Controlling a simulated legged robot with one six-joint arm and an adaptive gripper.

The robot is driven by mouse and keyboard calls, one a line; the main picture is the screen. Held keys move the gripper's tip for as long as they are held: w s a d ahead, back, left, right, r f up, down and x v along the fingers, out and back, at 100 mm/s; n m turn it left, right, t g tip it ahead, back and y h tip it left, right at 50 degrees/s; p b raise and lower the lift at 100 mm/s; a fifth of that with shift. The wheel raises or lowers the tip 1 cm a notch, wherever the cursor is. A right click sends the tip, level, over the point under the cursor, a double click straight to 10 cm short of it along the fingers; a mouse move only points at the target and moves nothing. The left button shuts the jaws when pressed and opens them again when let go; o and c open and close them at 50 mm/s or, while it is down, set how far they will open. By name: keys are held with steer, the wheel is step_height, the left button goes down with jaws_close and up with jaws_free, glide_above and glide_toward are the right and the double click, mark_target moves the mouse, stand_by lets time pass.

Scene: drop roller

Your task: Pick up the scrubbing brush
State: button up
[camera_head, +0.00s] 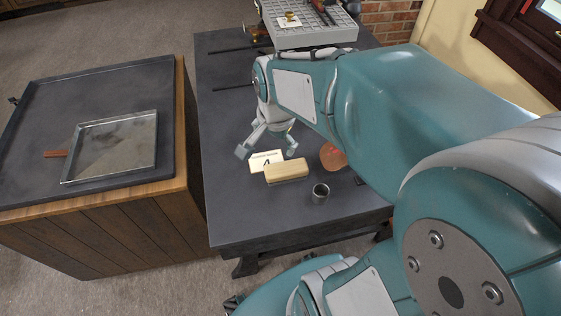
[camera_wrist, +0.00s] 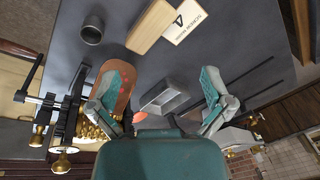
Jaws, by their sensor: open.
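A pale wooden block (camera_head: 286,172) lies on the dark table (camera_head: 235,215), against a white card (camera_head: 262,159) marked "A". A reddish-brown rounded piece (camera_head: 333,156) lies to its right, partly behind my arm. I see no bristles on either and cannot tell which is the scrubbing brush. In the wrist view, the block (camera_wrist: 150,28) is ahead of my fingers; the reddish-brown piece (camera_wrist: 126,96) is long, round-ended and partly behind the left finger. My gripper (camera_head: 267,151) is open, fingers apart, beyond the card in the head view. I see nothing held.
A metal cup (camera_head: 320,193) stands right of the block. A grey tray (camera_head: 345,30) with small items is at the back. Left, a separate wooden cabinet carries a shallow metal tray (camera_head: 68,180). The table's front left is clear.

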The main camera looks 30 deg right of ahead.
mark_target(286, 167)
steer(key=w+d+f+m, duration=0.1)
steer(key=d+f+m, duration=0.1)
steer(key=f, duration=0.1)
steer(key=w+d+f+m+g, duration=0.1)
steer(key=f+m, duration=0.1)
steer(key=m, duration=0.1)
steer(key=w+d+f+m+g, duration=0.1)
steer(key=d+f+m, duration=0.1)
steer(key=f+m, duration=0.1)
steer(key=shift+w+d+f, duration=0.3)
steer(key=shift+d, duration=0.05)
steer(key=shift+d+f+m, duration=0.15)
steer(key=shift+f+m, duration=0.15)
steer(key=shift+f, duration=0.1)
steer(key=f, duration=0.4)
steer(key=shift+a+f, duration=0.35)
steer(key=shift+f, duration=2.8)
steer(key=c, duration=1.2)
steer(key=shift+r, duration=0.1)
steer(key=shift+c, duration=0.2)
